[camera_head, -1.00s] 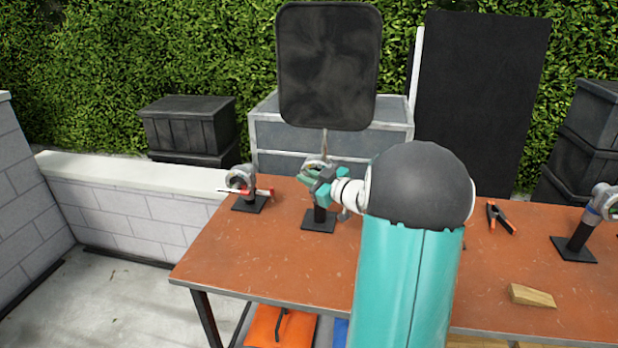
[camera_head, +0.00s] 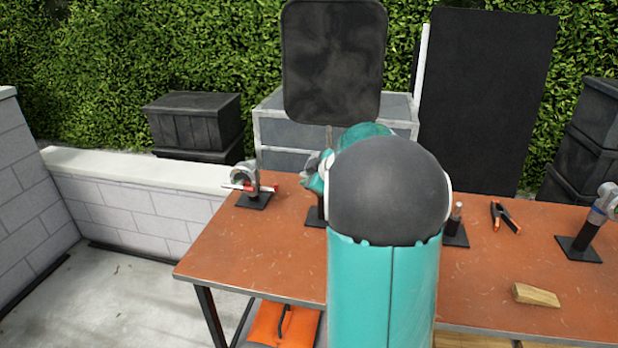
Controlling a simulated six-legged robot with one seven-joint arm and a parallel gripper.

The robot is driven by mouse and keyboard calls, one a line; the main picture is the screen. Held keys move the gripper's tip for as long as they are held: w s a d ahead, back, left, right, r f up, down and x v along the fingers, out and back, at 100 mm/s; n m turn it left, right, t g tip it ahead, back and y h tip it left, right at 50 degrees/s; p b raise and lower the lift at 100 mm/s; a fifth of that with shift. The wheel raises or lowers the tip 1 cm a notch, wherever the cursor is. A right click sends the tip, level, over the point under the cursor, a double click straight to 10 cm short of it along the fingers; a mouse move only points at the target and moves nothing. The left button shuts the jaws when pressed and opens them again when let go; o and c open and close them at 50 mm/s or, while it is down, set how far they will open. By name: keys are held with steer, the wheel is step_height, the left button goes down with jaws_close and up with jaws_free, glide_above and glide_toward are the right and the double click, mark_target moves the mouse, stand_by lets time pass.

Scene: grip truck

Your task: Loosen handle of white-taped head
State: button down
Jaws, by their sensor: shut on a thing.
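The middle head (camera_head: 312,163) sits on a black post with a square base (camera_head: 314,218) on the orange-brown table. Most of it is hidden behind my arm, and I cannot make out its white tape or the full handle. My teal gripper (camera_head: 308,178) is at this head, shut on its handle; the contact point is largely covered by my arm. The left head (camera_head: 240,176) has a red-taped handle. The right head (camera_head: 608,200) has blue tape on its neck.
The table (camera_head: 240,245) also holds a small post (camera_head: 457,222) right of my arm, an orange-black clamp (camera_head: 505,217) and a wooden wedge (camera_head: 536,295). A dark panel (camera_head: 333,65) stands above the middle head. Grey crates (camera_head: 280,130) stand behind.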

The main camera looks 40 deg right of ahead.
stand_by(0.4)
steer(key=c, duration=1.7)
jaws_free()
steer(key=v, duration=1.3)
steer(key=shift+s+a+r, duration=0.1)
steer(key=shift+s+r, duration=0.15)
steer(key=shift+r, duration=0.1)
